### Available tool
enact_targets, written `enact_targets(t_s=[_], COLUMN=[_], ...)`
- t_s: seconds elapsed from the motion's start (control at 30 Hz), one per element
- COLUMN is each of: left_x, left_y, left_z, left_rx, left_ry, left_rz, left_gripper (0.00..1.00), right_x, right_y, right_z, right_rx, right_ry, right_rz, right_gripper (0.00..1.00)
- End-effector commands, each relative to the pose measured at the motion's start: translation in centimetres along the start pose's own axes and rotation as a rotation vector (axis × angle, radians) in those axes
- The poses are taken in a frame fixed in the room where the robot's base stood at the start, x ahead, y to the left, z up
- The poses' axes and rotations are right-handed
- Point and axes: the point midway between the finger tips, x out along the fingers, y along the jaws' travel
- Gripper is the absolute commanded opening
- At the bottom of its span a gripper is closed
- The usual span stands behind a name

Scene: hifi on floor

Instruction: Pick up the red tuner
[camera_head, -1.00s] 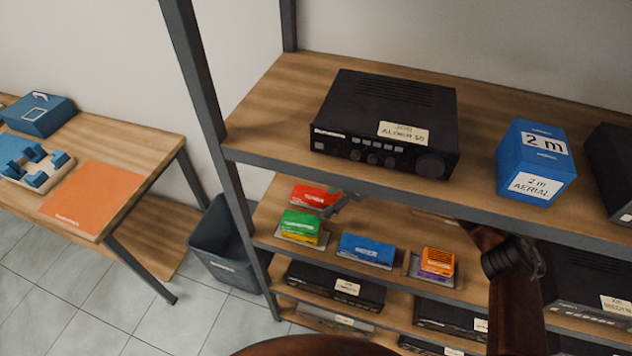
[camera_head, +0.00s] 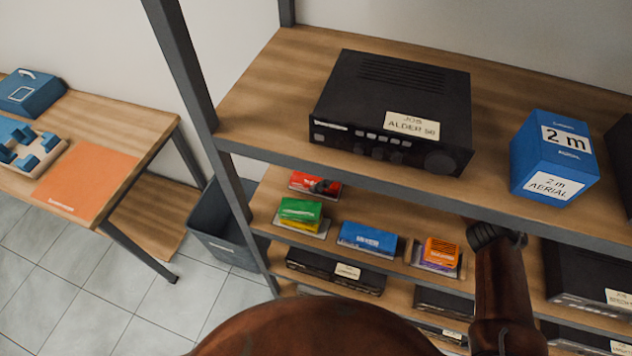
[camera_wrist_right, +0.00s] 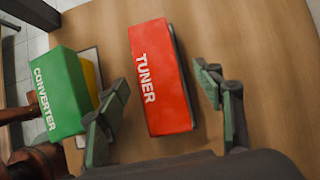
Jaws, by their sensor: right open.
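Gaps of wood show between the tuner and both fingers, so nothing is held. My left gripper is not in view.
A green converter box (camera_wrist_right: 62,92) stands close beside the left finger; it also shows in the head view (camera_head: 300,209). A blue box (camera_head: 368,238) and an orange box (camera_head: 440,252) sit further right. The upper shelf, with a black radio (camera_head: 390,110), overhangs this level.

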Motion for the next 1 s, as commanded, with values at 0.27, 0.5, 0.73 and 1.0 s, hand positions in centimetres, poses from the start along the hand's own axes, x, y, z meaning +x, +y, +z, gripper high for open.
enact_targets(t_s=[0.27, 0.5, 0.73, 1.0], left_x=[0.0, 0.0, 0.0, 0.0], left_y=[0.0, 0.0, 0.0, -0.1], left_z=[0.0, -0.1, -0.2, -0.3], left_rx=[0.0, 0.0, 0.0, 0.001], left_ry=[0.001, 0.002, 0.003, 0.004], left_rz=[0.0, 0.0, 0.0, -0.001], left_gripper=[0.78, 0.78, 0.78, 0.78], right_x=[3.3, 3.2, 3.2, 3.2], right_y=[0.2, 0.2, 0.2, 0.2], right_z=[-0.1, -0.1, -0.1, -0.1], right_rx=[0.002, 0.002, 0.002, 0.002], right_ry=[0.0, 0.0, 0.0, 0.0], right_rz=[0.0, -0.001, -0.001, -0.001], right_gripper=[0.61, 0.57, 0.41, 0.22])
